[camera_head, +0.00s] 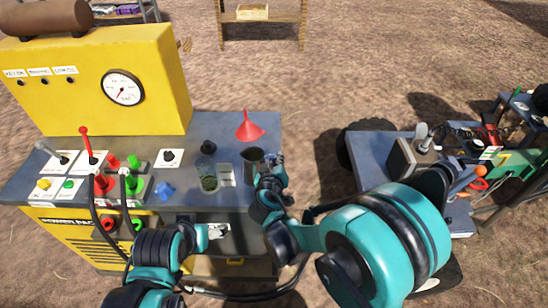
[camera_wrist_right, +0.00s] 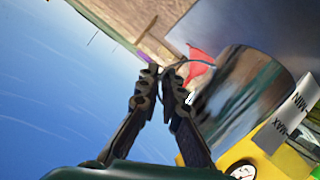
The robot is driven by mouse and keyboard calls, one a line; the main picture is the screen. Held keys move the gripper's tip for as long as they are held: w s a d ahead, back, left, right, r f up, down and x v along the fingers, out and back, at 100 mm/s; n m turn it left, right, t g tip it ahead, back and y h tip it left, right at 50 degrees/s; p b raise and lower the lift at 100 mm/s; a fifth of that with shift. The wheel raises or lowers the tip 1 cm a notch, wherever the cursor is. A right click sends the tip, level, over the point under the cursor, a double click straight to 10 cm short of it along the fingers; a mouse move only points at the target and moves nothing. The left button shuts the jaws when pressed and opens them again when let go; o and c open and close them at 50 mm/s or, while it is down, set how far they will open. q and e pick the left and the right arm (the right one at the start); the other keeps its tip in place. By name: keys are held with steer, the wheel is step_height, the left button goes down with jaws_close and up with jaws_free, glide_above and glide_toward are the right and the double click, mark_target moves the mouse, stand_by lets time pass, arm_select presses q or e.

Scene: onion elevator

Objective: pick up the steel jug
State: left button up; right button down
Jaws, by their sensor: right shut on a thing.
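The steel jug (camera_head: 253,157) stands at the right part of the grey bench top in the head view, partly hidden by my right gripper. In the right wrist view the jug (camera_wrist_right: 243,92) is a large shiny grey cylinder to the right of the fingers. My right gripper (camera_head: 272,168) is at the jug's right side. In the wrist view its fingers (camera_wrist_right: 160,85) are close together beside the jug, shut on what looks like its handle. The handle is mostly hidden. My left arm comes in at the bottom left; its fingers are not clear.
A red funnel (camera_head: 250,127) stands just behind the jug. A glass container (camera_head: 208,176) and a blue knob (camera_head: 165,190) are to its left. The yellow panel (camera_head: 100,80) with a gauge rises at the back left. A cluttered cart (camera_head: 375,155) stands to the right.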

steer(key=s+d+r+p, duration=0.3)
steer(key=s+d+r, duration=0.1)
steer(key=s, duration=0.4)
steer(key=shift+s+r, duration=0.15)
steer(key=shift+r, duration=0.6)
